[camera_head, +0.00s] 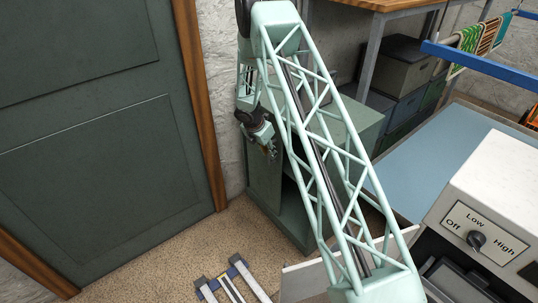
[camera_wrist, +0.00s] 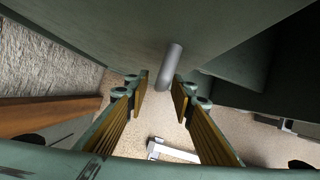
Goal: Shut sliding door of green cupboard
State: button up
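The green cupboard (camera_head: 293,219) stands on the floor against the wall, partly hidden behind my arm. Its sliding door (camera_head: 264,177) covers the left part of the front; a dark opening shows to the right of it. In the wrist view the door panel (camera_wrist: 120,30) fills the upper part, and a grey cylindrical handle (camera_wrist: 172,62) sticks out from it. The dark opening is to the handle's right. My gripper (camera_head: 269,150) is in front of the door. In the wrist view my gripper (camera_wrist: 162,82) is open, its fingertips close to the handle's end; I cannot tell whether they touch it.
A large dark green room door (camera_head: 90,130) with a wooden frame (camera_head: 200,100) is at the left. Grey and blue bars (camera_head: 235,280) lie on the carpet in front. A machine with a Low/High knob (camera_head: 477,240) is at the right. The carpet before the cupboard is partly clear.

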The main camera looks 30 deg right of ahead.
jog(key=shift+f, duration=0.1)
jog(key=shift+c, duration=0.5)
grip_shut()
jog(key=shift+s, duration=0.1)
